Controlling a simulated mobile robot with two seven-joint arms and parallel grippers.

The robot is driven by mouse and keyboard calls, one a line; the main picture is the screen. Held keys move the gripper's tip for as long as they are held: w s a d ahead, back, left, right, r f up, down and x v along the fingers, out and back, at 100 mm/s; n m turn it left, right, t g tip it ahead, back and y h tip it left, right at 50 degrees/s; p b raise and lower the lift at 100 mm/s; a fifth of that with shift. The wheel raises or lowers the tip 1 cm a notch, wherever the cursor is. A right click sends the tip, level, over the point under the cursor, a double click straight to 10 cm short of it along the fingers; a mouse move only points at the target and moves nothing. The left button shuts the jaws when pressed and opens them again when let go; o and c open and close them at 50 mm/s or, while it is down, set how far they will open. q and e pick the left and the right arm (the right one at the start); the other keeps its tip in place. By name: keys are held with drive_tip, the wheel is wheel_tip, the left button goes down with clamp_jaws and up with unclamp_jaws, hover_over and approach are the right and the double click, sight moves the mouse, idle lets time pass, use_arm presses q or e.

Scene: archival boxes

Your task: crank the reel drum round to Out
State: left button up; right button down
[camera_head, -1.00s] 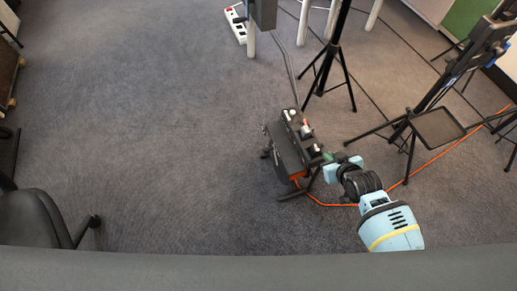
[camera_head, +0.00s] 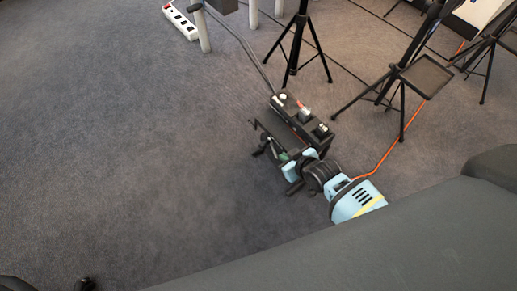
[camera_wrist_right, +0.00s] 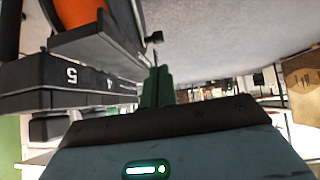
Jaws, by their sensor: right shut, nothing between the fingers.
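The cable reel (camera_head: 302,119) stands on the carpet right of centre in the head view, a dark housing with small white and red parts on top. In the right wrist view its orange drum (camera_wrist_right: 82,14) shows at upper left, above a black housing (camera_wrist_right: 75,82) marked with a 5. A small black knob (camera_wrist_right: 157,37) on a thin stem shows just beyond my fingertips; I cannot tell if it is the crank. My right gripper (camera_wrist_right: 157,85) is shut and empty, close beside the reel; in the head view it (camera_head: 284,156) is at the reel's near side. My left gripper is out of view.
An orange cable (camera_head: 385,155) runs up to the right past black tripod stands (camera_head: 297,40) and a stand with a tray (camera_head: 427,76). A white power strip (camera_head: 181,20) lies at the top.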

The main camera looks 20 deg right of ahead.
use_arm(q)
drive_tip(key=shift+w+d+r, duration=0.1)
use_arm(e)
drive_tip(key=b, duration=0.7)
approach(263, 147)
drive_tip(key=x, duration=0.5)
drive_tip(key=shift+d+f, duration=0.1)
drive_tip(key=shift+f, duration=0.2)
drive_tip(key=shift+w+f+b, duration=0.4)
drive_tip(key=shift+w+b, duration=0.15)
drive_tip(key=shift+b, duration=0.05)
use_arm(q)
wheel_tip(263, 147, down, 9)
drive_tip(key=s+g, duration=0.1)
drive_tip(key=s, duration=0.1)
use_arm(e)
drive_tip(key=shift+a, duration=0.2)
